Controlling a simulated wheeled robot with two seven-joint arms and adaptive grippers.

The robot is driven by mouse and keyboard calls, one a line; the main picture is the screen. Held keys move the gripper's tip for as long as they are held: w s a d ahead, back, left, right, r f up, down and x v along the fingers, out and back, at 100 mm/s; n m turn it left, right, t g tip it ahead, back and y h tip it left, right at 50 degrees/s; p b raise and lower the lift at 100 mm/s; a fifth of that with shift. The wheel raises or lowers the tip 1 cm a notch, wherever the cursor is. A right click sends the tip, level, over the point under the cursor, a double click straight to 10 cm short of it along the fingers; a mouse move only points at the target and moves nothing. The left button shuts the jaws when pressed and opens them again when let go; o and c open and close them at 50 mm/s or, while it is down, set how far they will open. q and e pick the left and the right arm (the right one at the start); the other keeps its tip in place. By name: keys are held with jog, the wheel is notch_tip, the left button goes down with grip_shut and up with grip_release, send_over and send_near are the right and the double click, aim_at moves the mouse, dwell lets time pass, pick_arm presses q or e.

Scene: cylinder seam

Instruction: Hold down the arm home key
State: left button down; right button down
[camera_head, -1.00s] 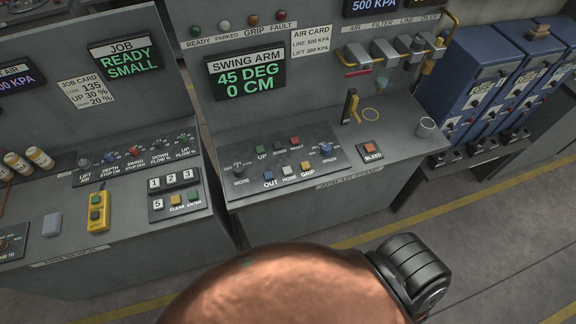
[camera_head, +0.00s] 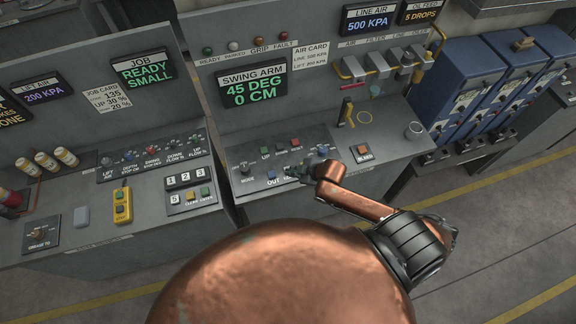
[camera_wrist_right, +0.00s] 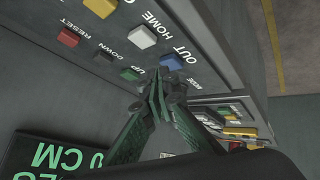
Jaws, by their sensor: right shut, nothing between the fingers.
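The home key (camera_wrist_right: 141,37) is a white square button on the swing arm panel, with the blue OUT key (camera_wrist_right: 171,61) beside it in the right wrist view. My right gripper (camera_wrist_right: 157,88) is shut and empty there. Its tips appear near the green UP key (camera_wrist_right: 130,74) and the OUT key, apart from the home key in the picture; their height above the panel is hard to tell. In the head view my right gripper (camera_head: 293,171) is over the panel's middle and hides the home key. My left gripper is not in view.
The swing arm display (camera_head: 251,86) reads 45 DEG, 0 CM. The yellow GRIP key (camera_wrist_right: 101,8) and red RESET key (camera_wrist_right: 67,38) are near the home key. The mode knob (camera_head: 245,168), speed knob (camera_head: 323,150) and BLEED button (camera_head: 362,150) stand around the gripper.

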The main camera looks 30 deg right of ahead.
jog(key=w+d+r+n+y, duration=0.1)
jog(key=w+d+r+n, duration=0.1)
jog(key=w+r+n, duration=0.1)
jog(key=shift+w+r+n+t+p, duration=0.35)
jog(key=shift+w+r, duration=0.4)
jog(key=shift+r, duration=0.2)
jog(key=shift+f, duration=0.15)
jog(key=b, duration=0.7)
send_over(289, 167)
jog(key=s, duration=0.2)
jog(key=f, duration=0.7)
jog(key=shift+w+a, duration=0.2)
jog(key=shift+a, duration=0.15)
jog(key=shift+f+b, duration=0.45)
jog(key=shift+f, duration=0.3)
jog(key=shift+f, duration=0.4)
